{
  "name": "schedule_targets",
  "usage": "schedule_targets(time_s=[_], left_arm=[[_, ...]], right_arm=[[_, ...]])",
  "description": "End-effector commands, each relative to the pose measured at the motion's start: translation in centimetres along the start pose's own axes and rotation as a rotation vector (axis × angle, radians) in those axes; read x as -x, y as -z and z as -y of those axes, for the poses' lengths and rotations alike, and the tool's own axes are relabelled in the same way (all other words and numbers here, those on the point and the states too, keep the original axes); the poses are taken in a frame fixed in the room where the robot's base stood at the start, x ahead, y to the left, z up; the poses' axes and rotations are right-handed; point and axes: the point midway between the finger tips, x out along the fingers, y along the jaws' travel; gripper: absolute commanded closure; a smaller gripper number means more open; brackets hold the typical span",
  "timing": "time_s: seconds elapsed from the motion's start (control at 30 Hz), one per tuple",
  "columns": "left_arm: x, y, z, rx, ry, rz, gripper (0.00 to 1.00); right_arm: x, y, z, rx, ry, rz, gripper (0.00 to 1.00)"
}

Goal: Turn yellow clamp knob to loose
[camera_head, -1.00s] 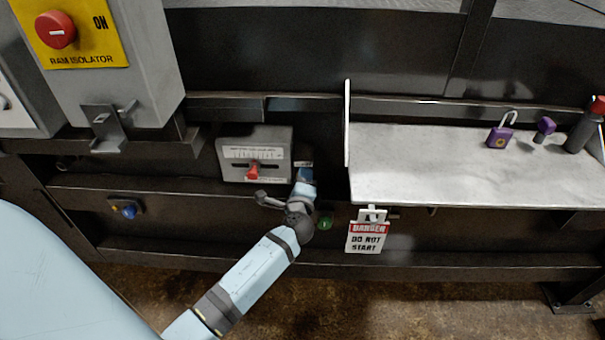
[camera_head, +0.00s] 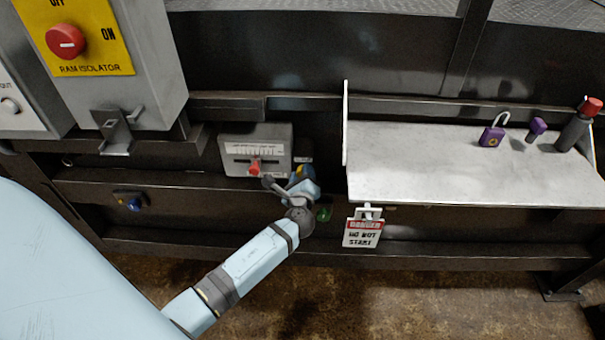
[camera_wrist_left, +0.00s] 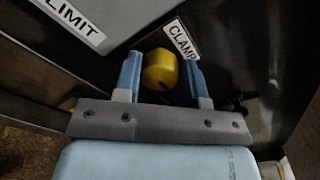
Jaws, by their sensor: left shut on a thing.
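The yellow clamp knob (camera_wrist_left: 160,70) sits between the two light-blue fingers of my left gripper (camera_wrist_left: 162,76) in the left wrist view, beside a white "CLAMP" label (camera_wrist_left: 182,39). The left gripper is shut on the knob. In the head view the left gripper (camera_head: 303,176) is at the dark panel just right of the grey slider box, and a bit of yellow shows at its fingers. The knob is mostly hidden there, and its pointer position cannot be read. My right gripper is in neither view.
A grey box with a red slider (camera_head: 254,167) is close to the left of the gripper. A green button (camera_head: 324,213) and a hanging danger tag (camera_head: 362,232) are to its right. A grey shelf (camera_head: 430,165) holds a purple padlock (camera_head: 491,135).

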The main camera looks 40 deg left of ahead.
Motion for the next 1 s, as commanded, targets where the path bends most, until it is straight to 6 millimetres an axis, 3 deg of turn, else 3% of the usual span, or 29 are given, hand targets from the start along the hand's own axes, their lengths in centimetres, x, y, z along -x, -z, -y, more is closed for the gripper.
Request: schedule_targets(time_s=[0.27, 0.3, 0.4, 0.77, 1.0], left_arm=[[-0.1, -0.2, 0.1, -0.001, 0.002, 0.004, 0.86], [-0.1, -0.2, 0.1, -0.001, 0.002, 0.004, 0.60], [-0.1, -0.2, 0.1, -0.001, 0.001, 0.004, 0.37], [0.5, 0.0, 0.0, 0.000, 0.001, 0.001, 0.37], [4.7, 0.1, -0.1, 0.001, 0.000, -0.001, 0.37]], right_arm=[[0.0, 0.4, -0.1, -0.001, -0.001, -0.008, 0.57], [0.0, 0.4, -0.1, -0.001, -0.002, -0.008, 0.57], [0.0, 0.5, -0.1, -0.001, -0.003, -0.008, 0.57], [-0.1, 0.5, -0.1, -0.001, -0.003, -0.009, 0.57], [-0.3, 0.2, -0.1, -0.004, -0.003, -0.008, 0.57]])
